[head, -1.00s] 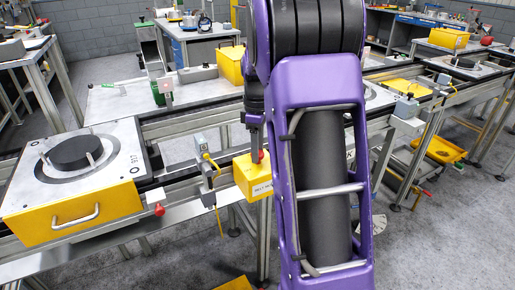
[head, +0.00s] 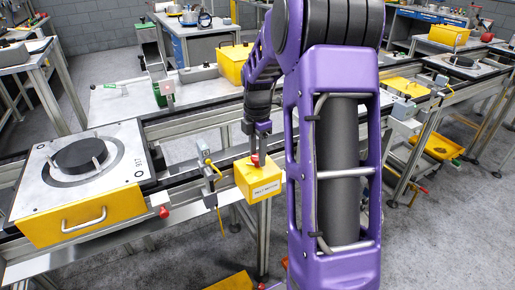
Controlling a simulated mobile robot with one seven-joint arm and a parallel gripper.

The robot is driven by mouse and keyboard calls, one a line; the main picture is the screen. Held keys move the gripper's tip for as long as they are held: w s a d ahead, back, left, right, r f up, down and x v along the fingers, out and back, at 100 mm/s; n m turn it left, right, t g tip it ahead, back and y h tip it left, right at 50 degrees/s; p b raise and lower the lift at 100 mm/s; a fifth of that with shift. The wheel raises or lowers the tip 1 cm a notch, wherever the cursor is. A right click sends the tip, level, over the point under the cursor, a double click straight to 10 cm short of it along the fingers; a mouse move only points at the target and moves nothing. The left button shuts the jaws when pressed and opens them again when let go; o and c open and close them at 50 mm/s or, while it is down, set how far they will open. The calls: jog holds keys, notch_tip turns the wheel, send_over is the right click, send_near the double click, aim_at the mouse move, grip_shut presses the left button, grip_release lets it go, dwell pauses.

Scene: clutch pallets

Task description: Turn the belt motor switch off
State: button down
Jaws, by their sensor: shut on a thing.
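The belt motor switch is a yellow box (head: 262,188) with a printed label on its front. It is mounted at the front edge of the conveyor, just left of my arm's large purple link. A small red handle (head: 254,161) stands on its top. My gripper (head: 258,156) points down from above and is shut on the red handle. The fingers hide part of the handle, so its exact angle is hard to tell.
A pallet with a yellow front (head: 82,217) and a dark disc sits on the conveyor at left. A grey sensor bracket (head: 209,172) with a yellow cable stands just left of the switch. A red knob (head: 164,212) is on the rail. Grey floor lies in front.

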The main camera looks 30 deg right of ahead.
aim_at(257, 157)
jog(key=n+p, duration=0.2)
jog(key=n, duration=0.2)
jog(key=shift+r+n, duration=0.1)
jog(key=shift+n, duration=0.2)
jog(key=shift+n+p, duration=0.45)
jog(key=shift+n, duration=1.45)
jog(key=shift+c, duration=1.8)
grip_release()
notch_tip(257, 157, up, 17)
jog(key=shift+a+r, duration=0.1)
